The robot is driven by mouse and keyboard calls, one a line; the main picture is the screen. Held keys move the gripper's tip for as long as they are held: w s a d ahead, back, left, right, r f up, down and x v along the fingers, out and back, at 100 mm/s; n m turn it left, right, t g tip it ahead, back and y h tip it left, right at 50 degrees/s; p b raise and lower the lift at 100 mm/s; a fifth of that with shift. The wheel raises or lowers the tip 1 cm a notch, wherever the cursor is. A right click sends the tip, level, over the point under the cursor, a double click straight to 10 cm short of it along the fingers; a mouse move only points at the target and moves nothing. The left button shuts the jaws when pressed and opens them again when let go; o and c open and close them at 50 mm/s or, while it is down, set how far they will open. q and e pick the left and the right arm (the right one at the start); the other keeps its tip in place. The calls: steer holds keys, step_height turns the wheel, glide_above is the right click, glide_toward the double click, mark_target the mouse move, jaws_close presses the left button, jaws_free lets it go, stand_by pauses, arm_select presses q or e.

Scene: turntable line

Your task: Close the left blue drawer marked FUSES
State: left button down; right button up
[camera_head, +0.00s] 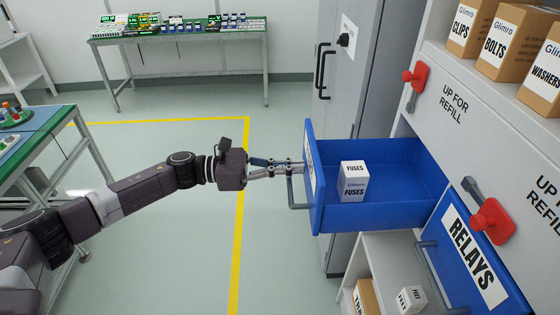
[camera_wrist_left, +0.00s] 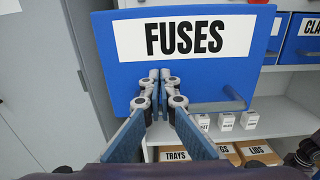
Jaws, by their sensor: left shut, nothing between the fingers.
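The blue FUSES drawer (camera_head: 395,215) is pulled well out of the white cabinet, with a white box marked FUSES (camera_head: 353,185) standing inside it. Its blue front with the FUSES label (camera_wrist_left: 110,70) fills much of the left wrist view. Its grey bar handle (camera_head: 291,192) also shows in the left wrist view (camera_wrist_left: 215,104). My left gripper (camera_head: 300,168) is shut and empty, its fingertips at the drawer front beside the handle. In the left wrist view the fingertips (camera_wrist_left: 160,74) appear just below the label; I cannot tell whether they touch. My right gripper is out of sight.
The blue RELAYS drawer (camera_head: 470,258) is at the right, flush with the cabinet. Red latches (camera_head: 417,75) sit on the panels above. A grey locker (camera_head: 345,110) stands beyond the open drawer. Open floor (camera_head: 180,250) lies left of the drawer.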

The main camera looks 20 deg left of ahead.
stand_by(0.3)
arm_select(q)
steer(key=shift+d, duration=0.1)
steer(key=shift+w+d+f+b, duration=0.1)
steer(key=shift+w+d+b, duration=0.1)
steer(key=shift+d+b, duration=0.3)
steer(key=b+x, duration=0.8)
steer(key=x, duration=1.4)
steer(key=shift+w+d+f+b, duration=0.1)
steer(key=shift+d+b, duration=0.3)
steer(key=shift+r, duration=0.25)
steer(key=shift+a, duration=0.1)
